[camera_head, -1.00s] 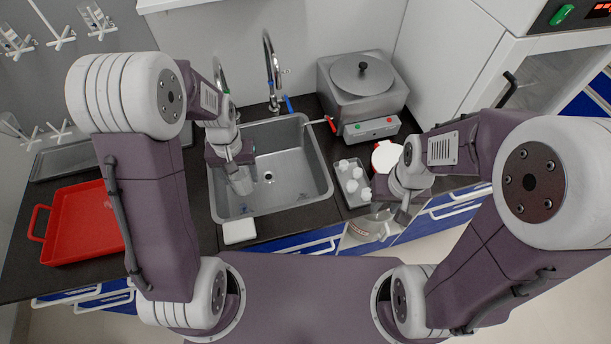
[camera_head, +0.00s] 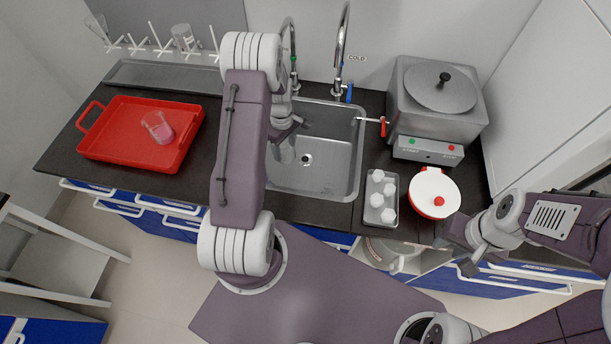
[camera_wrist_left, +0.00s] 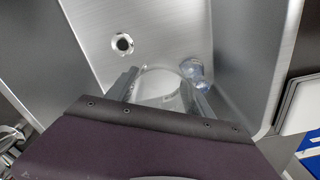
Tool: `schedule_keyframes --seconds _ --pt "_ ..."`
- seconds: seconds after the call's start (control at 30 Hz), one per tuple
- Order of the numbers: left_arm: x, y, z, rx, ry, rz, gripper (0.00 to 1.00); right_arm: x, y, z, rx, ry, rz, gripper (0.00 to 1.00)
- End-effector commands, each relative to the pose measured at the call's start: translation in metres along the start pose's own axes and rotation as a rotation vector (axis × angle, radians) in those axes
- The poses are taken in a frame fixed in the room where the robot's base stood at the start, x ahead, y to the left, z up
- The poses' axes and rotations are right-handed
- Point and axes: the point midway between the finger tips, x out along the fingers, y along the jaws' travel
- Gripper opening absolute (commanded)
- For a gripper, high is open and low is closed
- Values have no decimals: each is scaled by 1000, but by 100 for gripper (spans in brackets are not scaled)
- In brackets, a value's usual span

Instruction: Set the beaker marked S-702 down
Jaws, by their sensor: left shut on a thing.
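My left gripper (camera_head: 287,135) is over the left part of the sink and shut on a clear glass beaker (camera_head: 286,155). In the left wrist view the round beaker (camera_wrist_left: 158,84) sits between the two fingers, partly hidden by them. I cannot read a marking on it, nor tell whether its base touches the sink floor. A clear bluish glass piece (camera_wrist_left: 194,70) shows just beside the right finger. My right gripper (camera_head: 455,256) is near the counter's front edge at the right, with its fingers apart and nothing visible between them.
The steel sink (camera_head: 335,150) has a drain and two taps behind. A red tray (camera_head: 110,150) on the left holds a beaker of pink liquid (camera_head: 158,128). Right of the sink are a small tray of white bottles (camera_head: 381,197), a red-and-white lidded pot (camera_head: 434,193) and a steel bath (camera_head: 440,110).

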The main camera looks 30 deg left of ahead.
Motion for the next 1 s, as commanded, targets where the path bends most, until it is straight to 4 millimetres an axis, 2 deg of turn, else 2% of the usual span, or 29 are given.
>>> schedule_keyframes --seconds 0.03,0.1,0.2,0.33,0.53,0.6,0.77,0.9,1.0 --pt "18 -3 -7 -45 -1 -2 11 10 0 1 0 0 0 34" --pt "30 -6 -15 -101 0 -1 11 15 0 2 0 0 0 34" --pt "38 -8 -21 -144 0 0 11 16 0 2 0 0 0 34" --pt "42 -8 -22 -151 0 -1 11 15 0 1 0 0 0 34" --pt "83 -9 -21 -149 -2 -3 11 14 0 1 0 0 0 34" --pt "92 -8 -21 -148 -1 -1 11 14 0 1 0 0 0 34" --pt "100 -8 -21 -147 0 -1 11 14 0 1 0 0 0 34" --pt "125 -9 -21 -147 -1 -2 11 14 0 1 0 0 0 34" --pt "137 -8 -21 -147 -1 -1 11 14 0 1 0 0 0 34"
